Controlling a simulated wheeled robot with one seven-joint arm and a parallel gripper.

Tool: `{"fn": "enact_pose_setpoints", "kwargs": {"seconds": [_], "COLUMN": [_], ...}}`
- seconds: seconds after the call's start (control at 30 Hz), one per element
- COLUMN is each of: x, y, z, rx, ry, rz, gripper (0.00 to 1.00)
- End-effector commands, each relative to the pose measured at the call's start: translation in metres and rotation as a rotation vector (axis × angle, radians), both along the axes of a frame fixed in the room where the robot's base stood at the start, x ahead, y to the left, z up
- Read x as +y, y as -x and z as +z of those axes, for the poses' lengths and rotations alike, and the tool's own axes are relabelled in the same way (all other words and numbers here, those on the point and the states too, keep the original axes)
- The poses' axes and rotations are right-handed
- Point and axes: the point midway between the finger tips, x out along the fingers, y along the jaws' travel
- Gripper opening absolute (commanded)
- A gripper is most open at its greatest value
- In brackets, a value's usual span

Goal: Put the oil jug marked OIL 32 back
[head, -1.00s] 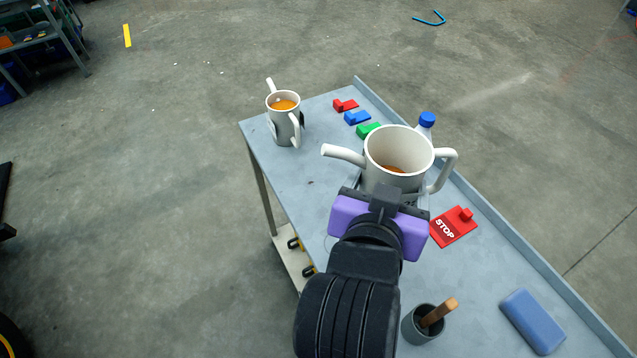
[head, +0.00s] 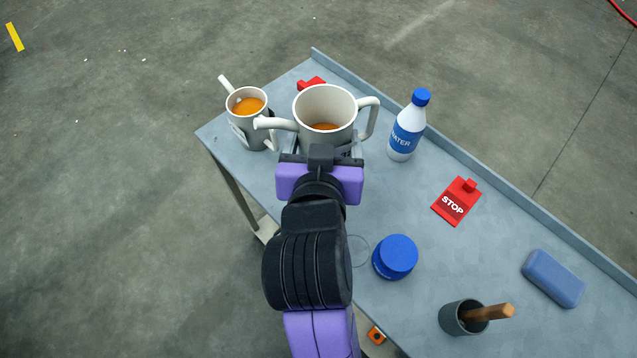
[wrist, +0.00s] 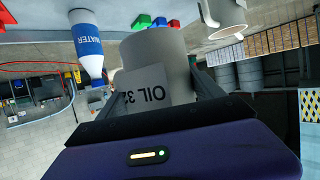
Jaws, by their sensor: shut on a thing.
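The oil jug marked OIL 32 (head: 328,108) is a pale grey jug with a spout at left, a handle at right and orange oil low inside. My gripper (wrist: 158,98) is shut on it; in the wrist view the label OIL 32 on the jug (wrist: 150,85) shows upside down between the fingers. In the head view my wrist hides the jug's lower part, so I cannot tell whether it touches the table. A second grey jug (head: 240,128) with more orange oil stands just left of it, and shows in part in the wrist view (wrist: 222,18).
On the grey table (head: 400,190) are a water bottle (head: 407,128), a red STOP block (head: 456,201), a blue round container (head: 395,257), a pot with a wooden-handled tool (head: 464,320) and a blue sponge (head: 553,278). A red block (head: 311,83) sits behind the jugs. A raised lip runs along the far edge.

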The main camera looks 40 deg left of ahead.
Motion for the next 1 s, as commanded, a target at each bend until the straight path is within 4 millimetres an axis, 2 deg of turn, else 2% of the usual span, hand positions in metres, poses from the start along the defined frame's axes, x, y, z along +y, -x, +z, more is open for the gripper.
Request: {"fn": "enact_pose_setpoints", "kwargs": {"seconds": [0.1,0.4,0.5,0.67,0.9,1.0], "x": [0.000,0.000,0.001,0.001,0.001,0.001], "y": [0.001,0.001,0.000,0.000,0.000,0.000], "z": [-0.030,-0.095,-0.108,-0.118,-0.150,-0.157], "rx": [0.002,-0.001,-0.002,-0.002,-0.003,-0.003], "ry": [0.003,0.002,-0.001,-0.002,-0.001,-0.003], "rz": [0.002,0.002,0.002,0.002,0.002,0.002], "gripper": [0.12,0.12,0.12,0.12,0.12,0.12]}}
